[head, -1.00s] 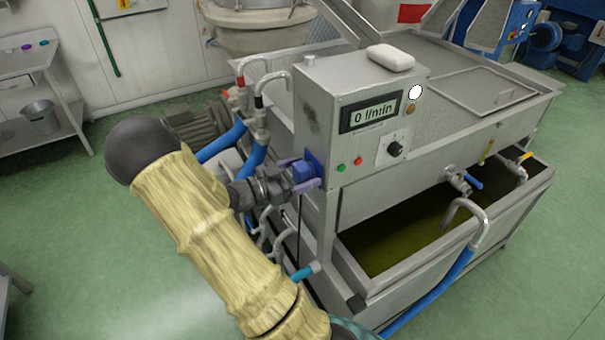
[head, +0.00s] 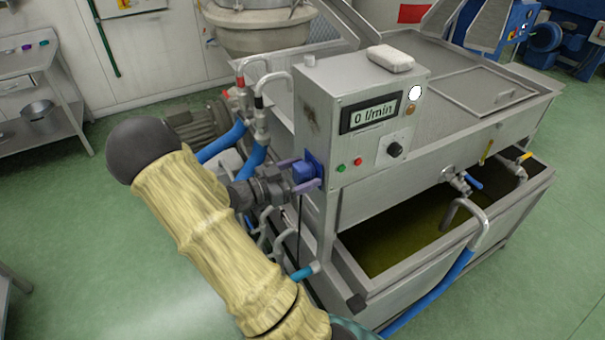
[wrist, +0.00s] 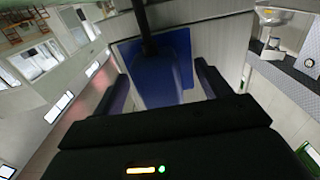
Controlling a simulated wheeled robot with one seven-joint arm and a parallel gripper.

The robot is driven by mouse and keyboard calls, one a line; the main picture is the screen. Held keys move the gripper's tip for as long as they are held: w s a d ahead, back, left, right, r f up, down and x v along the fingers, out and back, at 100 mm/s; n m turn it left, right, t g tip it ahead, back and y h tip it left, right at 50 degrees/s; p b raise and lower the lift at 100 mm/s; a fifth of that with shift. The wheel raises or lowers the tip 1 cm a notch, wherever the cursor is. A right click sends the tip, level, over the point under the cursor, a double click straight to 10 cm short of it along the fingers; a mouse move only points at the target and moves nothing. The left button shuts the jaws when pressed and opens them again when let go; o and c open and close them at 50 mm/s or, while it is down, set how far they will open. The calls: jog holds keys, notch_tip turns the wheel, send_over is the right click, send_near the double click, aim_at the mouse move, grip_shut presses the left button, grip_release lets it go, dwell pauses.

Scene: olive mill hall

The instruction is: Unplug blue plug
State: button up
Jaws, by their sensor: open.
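The blue plug (head: 301,172) sits in a blue socket plate on the left side of the grey control box (head: 312,104). In the wrist view the plug (wrist: 160,84) stands between my two fingers, with a dark cable (wrist: 146,30) running up from it. My gripper (head: 298,174) is around the plug, one finger on each side. In the wrist view my gripper (wrist: 162,82) is open, with a gap between each finger and the plug. The plug's far end and the socket holes are hidden.
The box shows "0 l/min" on its display (head: 369,115), with a black knob (head: 395,149) below it. A white object (head: 390,57) lies on top. Blue hoses (head: 222,142) and metal pipes run close behind and beneath my gripper. Green floor lies open at left.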

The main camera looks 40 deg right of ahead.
aim_at(295, 176)
dwell(0.4)
jog(key=c, duration=1.6)
jog(key=shift+a, duration=0.1)
jog(key=shift+p+v, duration=0.8)
jog(key=shift+v, duration=2.1)
